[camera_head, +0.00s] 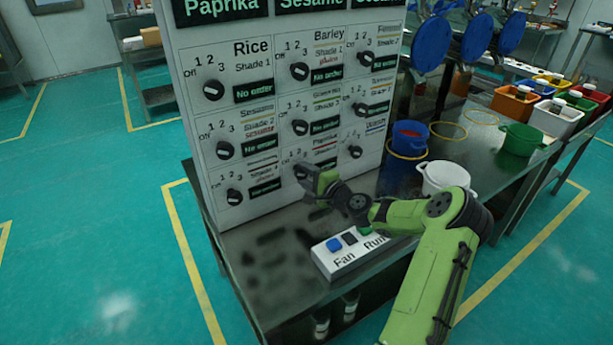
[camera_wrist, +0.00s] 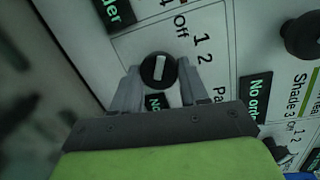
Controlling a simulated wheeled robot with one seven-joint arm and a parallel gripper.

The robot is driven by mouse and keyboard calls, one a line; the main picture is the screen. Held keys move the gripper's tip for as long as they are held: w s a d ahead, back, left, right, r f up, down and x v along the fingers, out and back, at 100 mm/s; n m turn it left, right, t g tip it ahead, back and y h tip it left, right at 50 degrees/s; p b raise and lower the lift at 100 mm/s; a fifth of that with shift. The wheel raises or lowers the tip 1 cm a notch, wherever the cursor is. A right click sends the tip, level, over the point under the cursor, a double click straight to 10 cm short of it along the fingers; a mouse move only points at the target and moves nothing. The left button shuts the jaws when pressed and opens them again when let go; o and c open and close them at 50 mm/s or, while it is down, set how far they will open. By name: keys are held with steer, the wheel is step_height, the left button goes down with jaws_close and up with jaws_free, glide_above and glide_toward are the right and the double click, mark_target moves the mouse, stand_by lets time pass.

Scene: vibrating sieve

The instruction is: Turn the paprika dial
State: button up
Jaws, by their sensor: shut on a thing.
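The paprika dial (camera_wrist: 158,70) is a round black knob with a white pointer bar, on the lower middle part of the white control panel. In the wrist view it sits between my two grey fingers (camera_wrist: 157,75), which are shut on its sides. The pointer bar runs up and down in that picture; I cannot tell for sure which mark it points at. The printed Off, 1 and 2 are beside the dial, and part of a name starting "Pa" shows. In the head view my gripper (camera_head: 312,182) is against the panel and covers most of the dial.
Other dials, such as the Rice dial (camera_head: 213,90) and the Barley dial (camera_head: 299,71), surround it on the panel. A box with Fan and Run buttons (camera_head: 343,255) lies below my arm. A white pot (camera_head: 445,177) and a blue container (camera_head: 410,137) stand on the table to the right.

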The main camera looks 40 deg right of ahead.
steer(key=shift+f, duration=0.1)
steer(key=o, duration=1)
steer(key=shift+o, duration=0.2)
steer(key=s+d+r+p, duration=0.1)
steer(key=s+p, duration=0.1)
steer(key=s, duration=1.3)
steer(key=shift+s+r, duration=0.35)
steer(key=shift+r, duration=0.05)
